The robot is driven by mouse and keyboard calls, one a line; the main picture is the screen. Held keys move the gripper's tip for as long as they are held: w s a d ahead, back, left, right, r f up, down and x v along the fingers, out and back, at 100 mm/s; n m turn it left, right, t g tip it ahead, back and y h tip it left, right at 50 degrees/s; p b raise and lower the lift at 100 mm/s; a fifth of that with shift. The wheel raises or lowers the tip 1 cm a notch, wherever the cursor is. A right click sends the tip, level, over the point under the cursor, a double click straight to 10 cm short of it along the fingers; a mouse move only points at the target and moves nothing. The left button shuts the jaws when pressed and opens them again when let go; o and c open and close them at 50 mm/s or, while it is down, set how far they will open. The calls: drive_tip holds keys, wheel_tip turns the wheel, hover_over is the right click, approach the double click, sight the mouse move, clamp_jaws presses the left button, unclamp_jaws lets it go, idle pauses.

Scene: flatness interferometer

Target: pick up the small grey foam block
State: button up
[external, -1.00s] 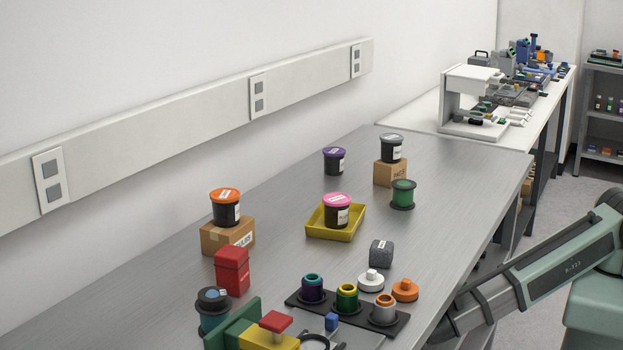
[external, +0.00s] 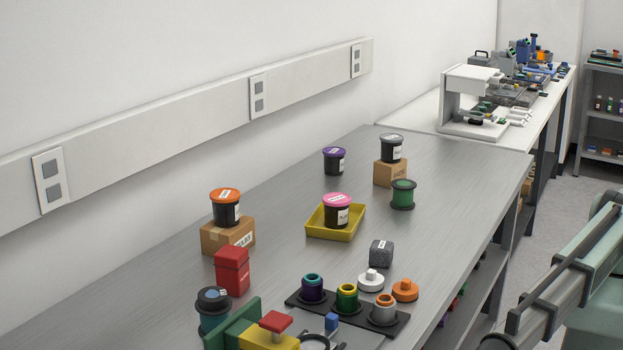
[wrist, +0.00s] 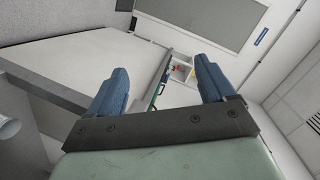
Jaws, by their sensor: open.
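The small grey foam block (external: 381,253) sits on the metal table, in the right part of the external view, just behind a white knobbed disc. It is dark grey and speckled, and nothing touches it. My gripper (wrist: 160,88) shows only in the wrist view, where its two blue fingers stand wide apart with nothing between them. The gripper is out of the external view, which shows only part of my arm at the lower right. The block does not show in the wrist view.
Near the block are a white disc (external: 371,283), an orange disc (external: 405,290) and a black holder (external: 403,325) with three ringed cups. A yellow tray (external: 317,231) with a pink-lidded jar stands to its left. A green spool (external: 403,195) stands behind. The table right of the block is clear.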

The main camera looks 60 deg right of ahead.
wheel_tip(320, 180, up, 8)
drive_tip(key=a+f+n+g, duration=0.1)
drive_tip(key=n, duration=0.1)
drive_tip(key=w+d+r+n, duration=0.4)
drive_tip(key=w+r, duration=0.1)
drive_tip(key=r, duration=0.2)
drive_tip(key=w+d+r+n+h, duration=0.1)
drive_tip(key=w+d+n+h, duration=0.35)
drive_tip(key=w+d, duration=1.1)
drive_tip(key=n+t+h, duration=0.2)
drive_tip(key=n+h, duration=0.1)
drive_tip(key=h, duration=0.6)
approach(382, 245)
drive_tip(key=f, duration=0.4)
drive_tip(key=shift+s, duration=0.2)
drive_tip(key=shift+a+f, duration=0.25)
drive_tip(key=shift+f, duration=0.8)
drive_tip(key=shift+a+f, duration=0.25)
drive_tip(key=shift+f, duration=0.85)
drive_tip(key=shift+a+f, duration=0.25)
drive_tip(key=shift+f, duration=0.8)
drive_tip(key=c, duration=1)
